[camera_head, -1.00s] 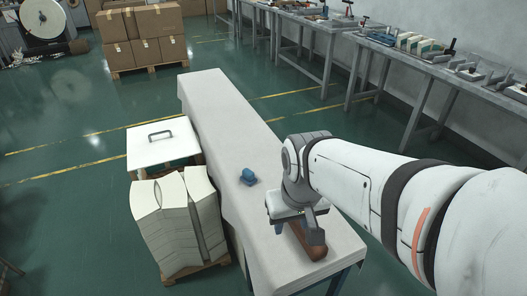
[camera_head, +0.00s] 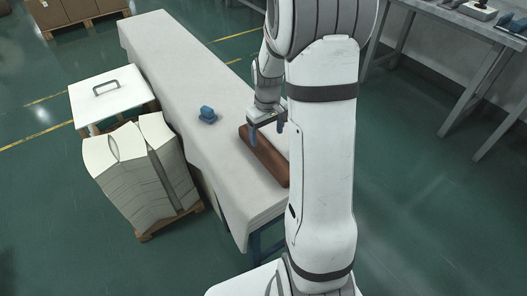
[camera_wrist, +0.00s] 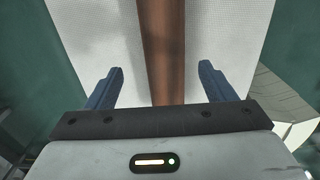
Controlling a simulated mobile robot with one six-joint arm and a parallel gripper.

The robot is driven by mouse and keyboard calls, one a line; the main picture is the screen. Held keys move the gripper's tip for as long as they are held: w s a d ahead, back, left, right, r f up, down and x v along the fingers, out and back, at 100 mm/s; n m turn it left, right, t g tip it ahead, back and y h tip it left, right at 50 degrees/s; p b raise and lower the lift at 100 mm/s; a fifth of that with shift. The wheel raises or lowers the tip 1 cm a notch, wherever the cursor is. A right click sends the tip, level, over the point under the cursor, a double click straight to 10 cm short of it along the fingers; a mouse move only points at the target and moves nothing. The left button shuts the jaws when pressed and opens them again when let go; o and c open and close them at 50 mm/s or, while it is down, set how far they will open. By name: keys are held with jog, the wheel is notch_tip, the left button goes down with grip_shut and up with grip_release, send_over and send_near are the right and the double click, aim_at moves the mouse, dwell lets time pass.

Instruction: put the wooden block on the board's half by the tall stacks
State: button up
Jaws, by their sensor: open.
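The wooden block (camera_head: 270,160) is long and reddish brown. It lies on the near end of the pale covered table, and part of it is hidden behind my arm. My gripper (camera_head: 266,133) is open and above the block, pointing down. In the wrist view the block (camera_wrist: 169,45) runs between the two blue fingers of my gripper (camera_wrist: 161,68), apart from both. The white board (camera_head: 124,97) with a dark handle lies left of the table. The tall pale stacks (camera_head: 145,175) stand in front of it.
A small blue object (camera_head: 207,114) stands on the pale table (camera_head: 165,65), left of the block. The far part of the table is clear. Brown boxes (camera_head: 65,12) sit at the back left. A grey bench (camera_head: 440,45) stands at the right.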

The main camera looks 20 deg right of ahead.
aim_at(266, 147)
jog(key=f, duration=0.2)
jog(key=f+b, duration=0.1)
jog(key=f, duration=0.4)
jog(key=shift+s+a+f+b, duration=0.2)
jog(key=shift+s+a+b, duration=0.05)
jog(key=shift+s+b, duration=0.15)
jog(key=shift+w, duration=0.1)
jog(key=c, duration=1.6)
notch_tip(266, 147, up, 10)
jog(key=shift+r+p, duration=0.1)
jog(key=shift+p, duration=1.1)
jog(key=w+a+f+m, duration=0.25)
jog(key=w+a, duration=0.25)
jog(key=a, duration=0.5)
jog(key=r+p, duration=0.1)
jog(key=p, duration=0.4)
jog(key=s+r+p, duration=0.1)
jog(key=r+p, duration=0.1)
jog(key=p, duration=0.3)
jog(key=s+r+p, duration=0.1)
jog(key=p, duration=0.4)
jog(key=shift+s+r, duration=0.1)
jog(key=shift+r, duration=0.05)
